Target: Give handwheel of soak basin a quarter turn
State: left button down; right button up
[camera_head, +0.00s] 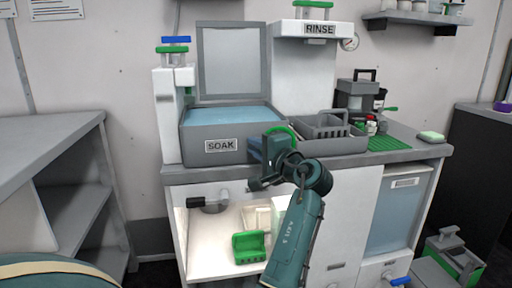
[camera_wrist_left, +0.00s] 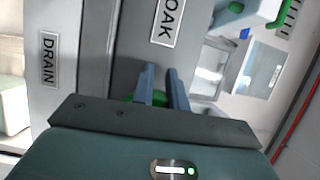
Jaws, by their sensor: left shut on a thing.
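The soak basin (camera_head: 200,146) is a grey box labelled SOAK, with its lid raised and blue liquid inside. A green handwheel (camera_head: 287,132) shows as an arc at the basin's front right, mostly hidden behind my left gripper (camera_head: 258,155). In the left wrist view, my left gripper (camera_wrist_left: 164,88) has its two blue-grey fingers close together at the basin's front, below the SOAK label. Green parts of the handwheel (camera_wrist_left: 130,98) show beside and between the fingers. The gripper is shut on the handwheel. My right gripper is not in view.
A grey basket (camera_head: 325,143) stands right of the basin, and a green mat (camera_head: 388,144) lies farther right. A DRAIN label (camera_wrist_left: 48,60) shows in the wrist view.

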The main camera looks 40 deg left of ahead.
pick_arm(q)
jog(key=c, duration=1.5)
grip_release()
jog(key=shift+w+d, duration=0.1)
jog(key=shift+w, duration=0.1)
jog(key=shift+c, duration=0.2)
jog(key=shift+o, duration=0.7)
jog(key=shift+f, duration=0.1)
jog(key=p+v, duration=0.1)
jog(key=v, duration=1.2)
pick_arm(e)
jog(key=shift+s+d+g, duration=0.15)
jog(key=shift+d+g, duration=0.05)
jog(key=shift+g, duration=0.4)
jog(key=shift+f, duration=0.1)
